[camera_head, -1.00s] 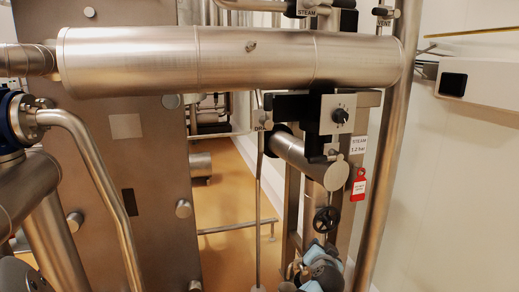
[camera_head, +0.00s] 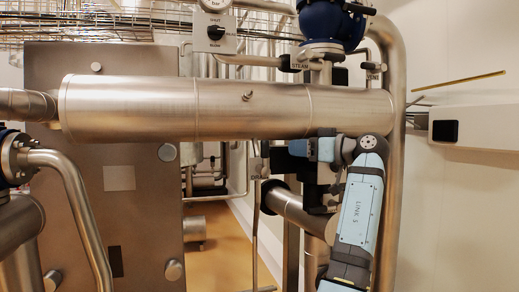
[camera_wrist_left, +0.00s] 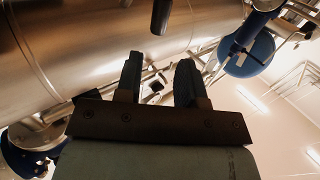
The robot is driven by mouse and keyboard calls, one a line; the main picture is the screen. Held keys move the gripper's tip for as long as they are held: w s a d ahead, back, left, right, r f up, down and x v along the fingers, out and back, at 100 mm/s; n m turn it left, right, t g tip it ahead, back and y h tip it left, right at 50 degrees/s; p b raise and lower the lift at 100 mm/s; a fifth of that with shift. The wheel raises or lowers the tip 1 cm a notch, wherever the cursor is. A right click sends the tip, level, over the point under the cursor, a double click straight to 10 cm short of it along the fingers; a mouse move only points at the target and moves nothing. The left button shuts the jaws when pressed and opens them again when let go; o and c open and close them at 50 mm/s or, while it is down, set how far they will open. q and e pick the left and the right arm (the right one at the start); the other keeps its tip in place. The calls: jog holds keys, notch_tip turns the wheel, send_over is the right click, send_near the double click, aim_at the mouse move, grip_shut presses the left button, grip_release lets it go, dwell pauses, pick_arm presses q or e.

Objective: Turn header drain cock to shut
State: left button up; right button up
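The steel header (camera_head: 225,108) runs horizontally across the head view and fills the upper left of the left wrist view (camera_wrist_left: 75,45). A small drain label plate (camera_head: 257,168) hangs below it on a thin vertical pipe. I cannot make out the drain cock's handle clearly. My left gripper (camera_head: 297,148) is just under the header's right part, beside dark blocks, its fingertips hard to see there. In the left wrist view, the left gripper's two fingers (camera_wrist_left: 158,78) are apart with nothing gripped. A dark rod (camera_wrist_left: 161,15) lies beyond them. My right gripper is not in view.
A blue valve (camera_head: 333,22) and steam label (camera_head: 303,66) stand above the header. A vertical steel pipe (camera_head: 392,220) is right of my arm. A steel cabinet (camera_head: 105,200) stands left. A wall box (camera_head: 470,130) is at far right. Open floor shows below the header.

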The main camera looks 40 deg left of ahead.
pick_arm(q)
jog(key=p, duration=0.1)
send_over(259, 168)
jog(key=shift+d, duration=0.1)
grip_shut()
